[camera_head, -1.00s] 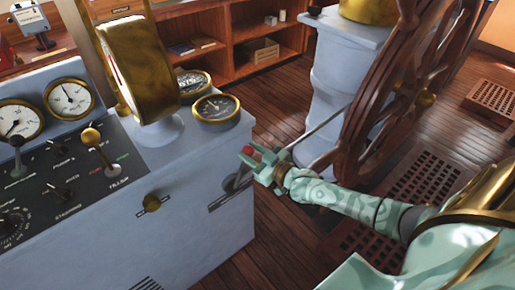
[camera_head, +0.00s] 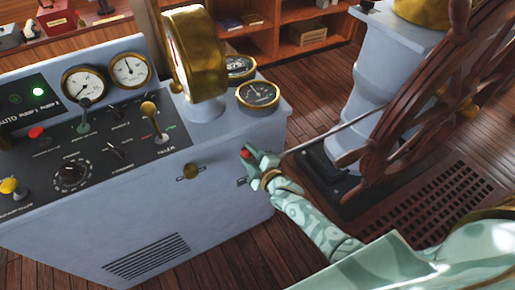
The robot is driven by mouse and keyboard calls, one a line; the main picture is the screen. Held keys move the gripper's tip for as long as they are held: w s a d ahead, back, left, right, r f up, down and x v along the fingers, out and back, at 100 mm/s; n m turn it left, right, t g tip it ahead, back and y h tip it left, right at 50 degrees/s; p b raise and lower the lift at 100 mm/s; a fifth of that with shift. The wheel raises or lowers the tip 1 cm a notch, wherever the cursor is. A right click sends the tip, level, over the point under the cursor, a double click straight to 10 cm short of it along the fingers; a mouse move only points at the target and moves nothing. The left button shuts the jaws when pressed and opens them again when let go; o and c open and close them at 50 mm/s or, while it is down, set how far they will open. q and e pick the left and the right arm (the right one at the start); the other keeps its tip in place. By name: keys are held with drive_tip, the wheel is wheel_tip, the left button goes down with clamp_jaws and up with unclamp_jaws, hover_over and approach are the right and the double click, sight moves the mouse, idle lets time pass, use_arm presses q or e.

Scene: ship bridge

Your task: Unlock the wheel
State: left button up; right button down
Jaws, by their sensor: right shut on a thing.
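The ship's wheel (camera_head: 432,98), dark wood with spokes, stands at the right on a pale blue pedestal (camera_head: 365,70). A thin metal rod (camera_head: 335,135) runs from near the wheel toward the side of the pale blue console (camera_head: 150,215). My right gripper (camera_head: 252,160) is at the console's right end, shut on a red-tipped lever (camera_head: 246,153). Only the lever's red tip shows between the fingers; its shaft is hidden. A dark slot (camera_head: 241,182) in the console shows only in part beside the gripper. My left gripper is not in view.
The console top carries round gauges (camera_head: 258,94), a brass housing (camera_head: 194,55) and small levers (camera_head: 152,118). Shelves (camera_head: 285,30) stand behind. A floor grate (camera_head: 430,200) lies below the wheel.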

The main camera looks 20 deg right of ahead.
drive_tip(key=shift+s+a+f+n+h, duration=0.1)
drive_tip(key=shift+a+f+n+h, duration=0.2)
drive_tip(key=shift+a+f+n, duration=0.25)
drive_tip(key=shift+a, duration=0.2)
drive_tip(key=c, duration=1)
unclamp_jaws()
drive_tip(key=shift+r, duration=0.1)
drive_tip(key=s+d+r+p, duration=0.2)
drive_tip(key=s+p, duration=0.1)
drive_tip(key=s, duration=1.3)
drive_tip(key=shift+d+r, duration=0.15)
drive_tip(key=shift+r, duration=0.05)
